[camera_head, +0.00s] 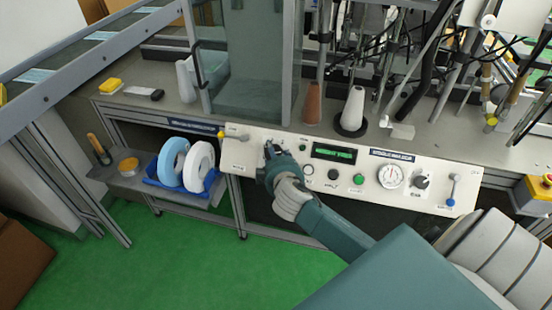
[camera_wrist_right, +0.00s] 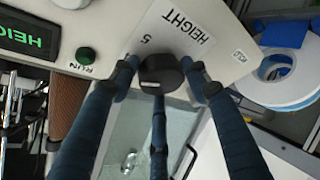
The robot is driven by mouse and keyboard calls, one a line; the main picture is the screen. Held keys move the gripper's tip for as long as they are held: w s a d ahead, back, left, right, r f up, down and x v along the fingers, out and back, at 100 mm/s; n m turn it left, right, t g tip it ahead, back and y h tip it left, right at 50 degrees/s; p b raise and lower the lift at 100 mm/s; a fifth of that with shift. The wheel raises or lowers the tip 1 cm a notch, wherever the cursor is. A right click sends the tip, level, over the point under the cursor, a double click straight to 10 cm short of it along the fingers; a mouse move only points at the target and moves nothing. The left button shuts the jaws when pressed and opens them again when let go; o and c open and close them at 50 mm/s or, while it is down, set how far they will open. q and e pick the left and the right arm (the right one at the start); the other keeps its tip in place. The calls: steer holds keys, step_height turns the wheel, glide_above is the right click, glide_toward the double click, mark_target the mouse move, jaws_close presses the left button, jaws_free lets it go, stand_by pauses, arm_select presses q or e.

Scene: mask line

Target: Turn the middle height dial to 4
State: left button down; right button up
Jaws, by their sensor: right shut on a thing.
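The control panel (camera_head: 240,158) runs along the front of the machine in the head view. The black height dial (camera_wrist_right: 160,72) shows in the right wrist view, with the word HEIGHT and a figure 5 printed beside it. My right gripper (camera_head: 272,154) reaches the left part of the panel and is shut around the dial. In the right wrist view its fingers (camera_wrist_right: 160,82) close on the dial from several sides. In the head view the gripper covers most of the dial. My left gripper is not in view.
Right of the dial are a green display (camera_head: 334,153), a green button (camera_head: 358,180), a white gauge (camera_head: 390,176), a black knob (camera_head: 421,182) and a blue-tipped lever (camera_head: 451,190). A shelf below holds white and blue rolls (camera_head: 198,166).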

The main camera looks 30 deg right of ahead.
steer(key=shift+w+a+r, duration=0.1)
steer(key=shift+w+a, duration=0.05)
steer(key=shift+a, duration=0.25)
steer(key=o, duration=0.9)
steer(key=shift+c, duration=0.2)
steer(key=shift+o, duration=1.2)
steer(key=shift+w+a, duration=0.1)
steer(key=shift+w, duration=0.05)
steer(key=shift+s+d, duration=0.2)
steer(key=v, duration=1.1)
steer(key=shift+s+a, duration=0.3)
steer(key=shift+s, duration=0.05)
